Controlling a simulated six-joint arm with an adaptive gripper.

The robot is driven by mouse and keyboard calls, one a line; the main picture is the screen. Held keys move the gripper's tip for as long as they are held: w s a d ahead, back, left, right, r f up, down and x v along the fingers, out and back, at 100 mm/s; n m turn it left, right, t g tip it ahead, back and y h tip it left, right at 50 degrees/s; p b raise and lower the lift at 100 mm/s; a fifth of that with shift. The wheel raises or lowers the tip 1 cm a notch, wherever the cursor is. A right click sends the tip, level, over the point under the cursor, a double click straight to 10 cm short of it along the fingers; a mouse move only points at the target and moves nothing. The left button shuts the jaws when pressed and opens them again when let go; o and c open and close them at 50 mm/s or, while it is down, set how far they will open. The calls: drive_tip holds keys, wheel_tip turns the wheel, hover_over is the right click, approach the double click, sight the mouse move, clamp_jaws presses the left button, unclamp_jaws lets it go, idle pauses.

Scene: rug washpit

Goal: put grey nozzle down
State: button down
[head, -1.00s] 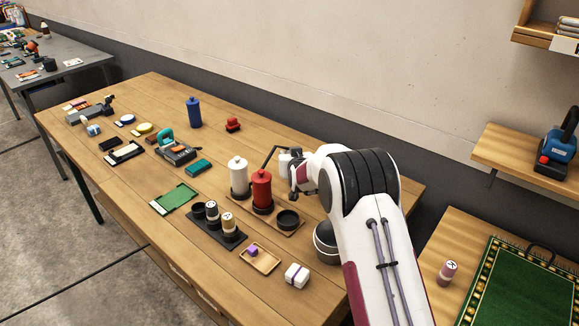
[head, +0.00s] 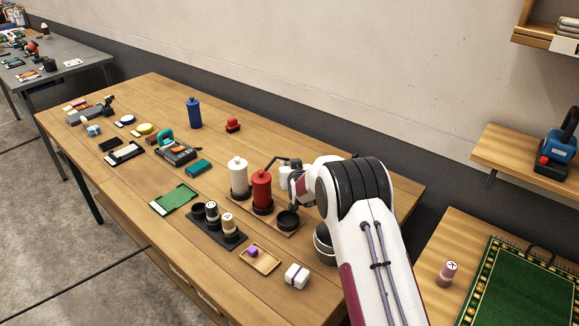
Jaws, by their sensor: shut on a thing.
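My gripper (head: 283,170) is beyond the red bottle and the black dish, partly hidden by my own wrist. It is shut on a small pale piece (head: 284,181), which appears to be the grey nozzle; its shape is mostly hidden. I cannot tell whether this piece touches the table. A wooden board (head: 293,233) on the workbench bears a white bottle (head: 238,175), a red bottle (head: 262,190) and an empty-looking black round dish (head: 288,220). The dish is just in front of the gripper.
A dark tray (head: 203,230) with several small containers stands front left of the board. A small wooden tray (head: 262,262) and a white box (head: 297,275) are near the front edge. A blue bottle (head: 194,113) and a red item (head: 233,125) stand behind; bench around them is clear.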

drive_tip(key=c, duration=1.8)
unclamp_jaws()
drive_tip(key=shift+f, duration=0.1)
drive_tip(key=shift+r, duration=0.2)
drive_tip(key=shift+s, duration=0.2)
drive_tip(key=v, duration=1.1)
drive_tip(key=shift+s+r, duration=0.1)
drive_tip(key=shift+s, duration=0.15)
